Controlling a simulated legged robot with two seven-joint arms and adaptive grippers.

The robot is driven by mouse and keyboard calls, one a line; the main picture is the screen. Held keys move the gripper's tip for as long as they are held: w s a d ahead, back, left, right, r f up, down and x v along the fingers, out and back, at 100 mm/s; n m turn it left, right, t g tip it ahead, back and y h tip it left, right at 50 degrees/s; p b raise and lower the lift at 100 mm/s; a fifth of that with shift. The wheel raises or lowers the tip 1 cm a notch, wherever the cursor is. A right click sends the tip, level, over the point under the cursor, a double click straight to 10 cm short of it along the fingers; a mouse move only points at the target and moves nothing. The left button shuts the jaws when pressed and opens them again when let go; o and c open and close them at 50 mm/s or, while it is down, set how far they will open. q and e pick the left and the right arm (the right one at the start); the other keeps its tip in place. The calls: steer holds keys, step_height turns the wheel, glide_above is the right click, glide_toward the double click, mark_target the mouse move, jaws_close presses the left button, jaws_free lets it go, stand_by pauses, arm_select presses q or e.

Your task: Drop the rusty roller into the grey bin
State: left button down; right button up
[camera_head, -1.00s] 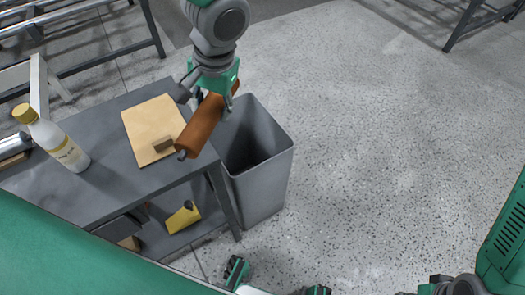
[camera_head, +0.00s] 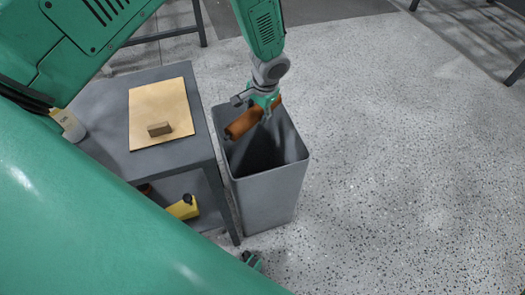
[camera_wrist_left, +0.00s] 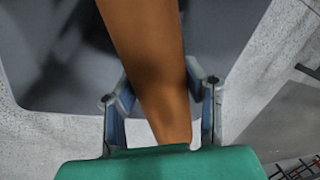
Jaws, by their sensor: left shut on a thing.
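The rusty roller (camera_head: 243,122) is an orange-brown cylinder with a dark end pin. My left gripper (camera_head: 266,106) is shut on it and holds it over the mouth of the grey bin (camera_head: 268,195). In the left wrist view the roller (camera_wrist_left: 150,65) passes between the two fingers, with the dark bin interior (camera_wrist_left: 70,60) behind it. The bin is tall, square and open-topped, on the floor beside the bench. A small green and dark part (camera_head: 252,261) at the bottom edge looks like a bit of my right gripper; the rest is hidden.
The grey bench (camera_head: 100,108) left of the bin bears a tan board (camera_head: 160,100) with a small brown block (camera_head: 159,129), and a partly hidden white bottle (camera_head: 68,125). A yellow item (camera_head: 184,207) lies on its lower shelf. The speckled floor at right is clear.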

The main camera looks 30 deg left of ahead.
arm_select(q)
steer(key=b+x, duration=0.3)
steer(key=x, duration=0.2)
steer(key=shift+s, duration=0.1)
steer(key=c, duration=1)
jaws_free()
steer(key=shift+d+r, duration=0.1)
steer(key=shift+d, duration=0.15)
steer(key=shift+o, duration=0.5)
steer(key=shift+d, duration=0.15)
steer(key=v, duration=1.1)
steer(key=shift+d, duration=0.15)
steer(key=shift+r, duration=0.3)
steer(key=shift+a+r, duration=0.1)
steer(key=shift+a, duration=0.15)
steer(key=shift+d, duration=0.25)
